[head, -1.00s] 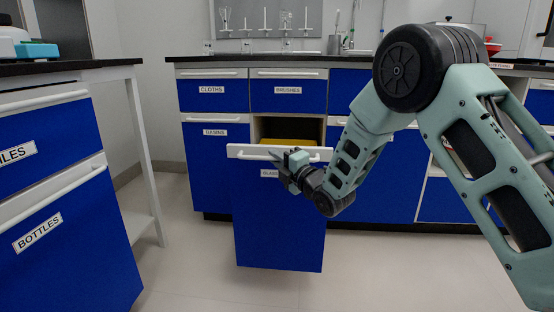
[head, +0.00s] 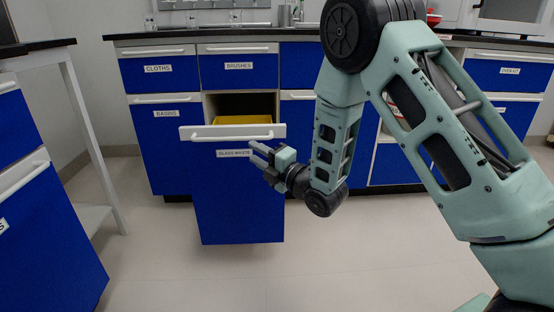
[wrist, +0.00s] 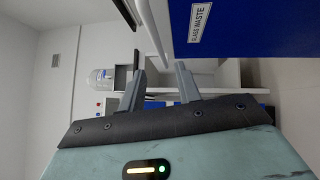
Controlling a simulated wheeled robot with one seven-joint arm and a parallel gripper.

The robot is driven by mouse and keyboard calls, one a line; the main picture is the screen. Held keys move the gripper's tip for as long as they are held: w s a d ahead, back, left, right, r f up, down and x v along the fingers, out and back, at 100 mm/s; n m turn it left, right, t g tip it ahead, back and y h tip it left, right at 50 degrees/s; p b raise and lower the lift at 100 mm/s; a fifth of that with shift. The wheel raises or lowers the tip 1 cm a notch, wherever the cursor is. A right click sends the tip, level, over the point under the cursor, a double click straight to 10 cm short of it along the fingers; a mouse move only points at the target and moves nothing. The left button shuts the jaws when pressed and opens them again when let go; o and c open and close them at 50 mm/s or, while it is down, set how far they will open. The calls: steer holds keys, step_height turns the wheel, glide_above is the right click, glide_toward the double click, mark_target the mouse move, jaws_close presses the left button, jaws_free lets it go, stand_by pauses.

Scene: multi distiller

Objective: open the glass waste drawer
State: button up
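The glass waste drawer (head: 235,200) is a tall blue front labelled GLASS WASTE with a white top strip and a white bar handle (head: 232,138). It stands pulled out from the cabinet, with a yellow bin top (head: 243,120) showing in the gap behind it. My gripper (head: 256,154) is open and empty, just below the handle's right end and in front of the drawer's right side. The wrist view shows its two fingers (wrist: 159,70) spread apart, with the drawer front (wrist: 245,25) at upper right. I cannot tell whether a finger touches the drawer.
Closed CLOTHS (head: 158,70) and BRUSHES (head: 238,69) drawers sit above, and the BASINS door (head: 165,150) is to the left. A white-legged bench (head: 92,140) with blue drawers stands at near left. The floor (head: 190,280) before the drawer is clear.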

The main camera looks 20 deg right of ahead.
steer(key=r+p+v, duration=0.1)
steer(key=v, duration=0.5)
steer(key=shift+s+d+f, duration=0.15)
steer(key=shift+s+f, duration=0.2)
steer(key=shift+f, duration=0.15)
steer(key=s+a+r+m+g+h+p, duration=0.3)
steer(key=s+a+m+g+h+p, duration=0.1)
steer(key=s+a+m+g, duration=0.5)
steer(key=s+r+m+g+h+p, duration=0.2)
steer(key=s+r+m+g, duration=0.15)
steer(key=s, duration=0.85)
steer(key=s+r+m+g+h+p, duration=0.25)
steer(key=s+m+g, duration=0.25)
steer(key=s, duration=0.7)
step_height(320, 180, up, 38)
steer(key=p, duration=3.6)
